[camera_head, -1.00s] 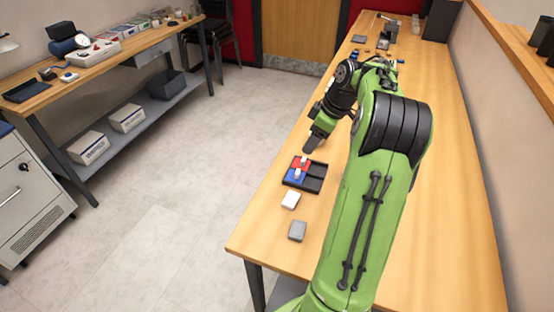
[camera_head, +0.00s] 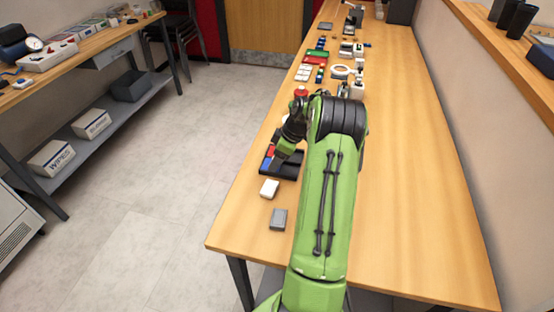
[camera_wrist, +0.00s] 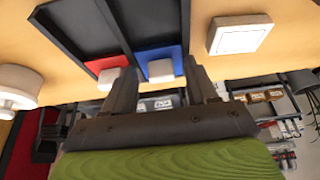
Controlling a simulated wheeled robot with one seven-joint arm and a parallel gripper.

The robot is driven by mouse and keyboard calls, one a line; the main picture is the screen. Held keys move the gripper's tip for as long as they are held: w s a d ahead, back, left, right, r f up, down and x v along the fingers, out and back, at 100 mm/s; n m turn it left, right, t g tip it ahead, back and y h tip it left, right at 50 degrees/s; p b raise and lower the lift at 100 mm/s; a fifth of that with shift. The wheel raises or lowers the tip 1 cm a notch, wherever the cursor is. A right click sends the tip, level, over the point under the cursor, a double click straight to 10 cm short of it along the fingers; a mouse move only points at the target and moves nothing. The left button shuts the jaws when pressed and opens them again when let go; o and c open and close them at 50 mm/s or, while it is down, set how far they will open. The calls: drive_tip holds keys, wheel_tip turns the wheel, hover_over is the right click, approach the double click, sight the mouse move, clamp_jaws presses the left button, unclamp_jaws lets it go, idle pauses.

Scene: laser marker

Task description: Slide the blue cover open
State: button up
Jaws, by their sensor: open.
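The blue cover (camera_head: 264,167) sits in a black tray (camera_head: 291,169) on the wooden table, beside a red cover (camera_head: 271,151). In the wrist view the blue cover (camera_wrist: 158,54) carries a white knob (camera_wrist: 160,71), and the red cover (camera_wrist: 104,63) has its own white knob. Empty black channels of the tray extend from both covers. My gripper (camera_wrist: 160,78) is open, its two dark fingers appearing on either side of the blue cover's knob. Whether they touch it, I cannot tell. In the head view my arm hides part of the tray.
A white block (camera_head: 269,188) and a grey block (camera_head: 279,219) lie at the near side of the tray, close to the table's left edge. Several small items stand farther back. The table's right side is clear.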

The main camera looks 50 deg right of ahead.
clamp_jaws()
drive_tip(key=shift+s+d, duration=0.45)
drive_tip(key=shift+s, duration=0.45)
drive_tip(key=shift+s+d, duration=0.5)
drive_tip(key=shift+s, duration=0.4)
drive_tip(key=shift+s+d, duration=0.45)
drive_tip(key=shift+s, duration=0.45)
unclamp_jaws()
drive_tip(key=shift+s, duration=0.1)
drive_tip(key=p+v, duration=0.4)
drive_tip(key=v, duration=1.1)
drive_tip(key=shift+r, duration=0.3)
drive_tip(key=shift+s+d, duration=0.1)
